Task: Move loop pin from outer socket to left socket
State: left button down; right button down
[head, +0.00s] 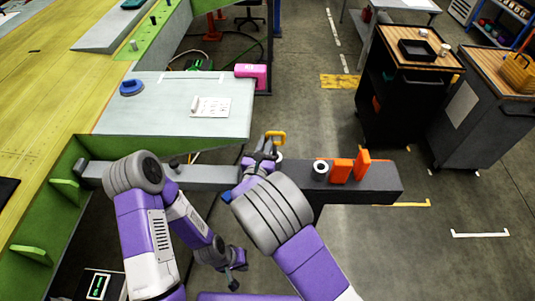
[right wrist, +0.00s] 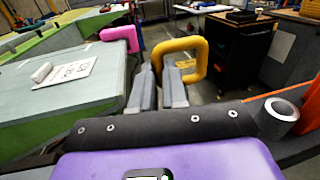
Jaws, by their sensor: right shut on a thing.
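The yellow loop pin (head: 281,134) is in my right gripper (head: 266,150), which is shut on it above the dark beam. In the right wrist view the yellow loop (right wrist: 203,60) stands up at the grey fingertips (right wrist: 162,82); its lower end is hidden. A grey ring-shaped socket (head: 320,169) sits on the beam to the right of the gripper, and it also shows in the right wrist view (right wrist: 281,112). Another pale socket (head: 279,156) is partly hidden just behind the right gripper. My left gripper (head: 236,276) hangs low, in front of the beam; its fingers are too small to read.
Orange blocks (head: 342,170) stand on the right end of the beam (head: 385,184). Behind the beam is a grey table (head: 160,112) with a white sheet, a blue round thing (head: 131,88) and a pink thing (head: 251,71). Dark carts (head: 395,105) stand at the back right.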

jog(key=shift+f, duration=2.4)
jog(key=shift+f+b, duration=0.4)
jog(key=shift+b, duration=0.1)
jog(key=c, duration=1.2)
grip_release()
jog(key=shift+o, duration=0.3)
jog(key=shift+r, duration=0.1)
jog(key=s+a, duration=0.2)
jog(key=s, duration=0.9)
jog(key=shift+s+a+r, duration=0.15)
jog(key=shift+s+r, duration=0.15)
jog(key=shift+s, duration=0.05)
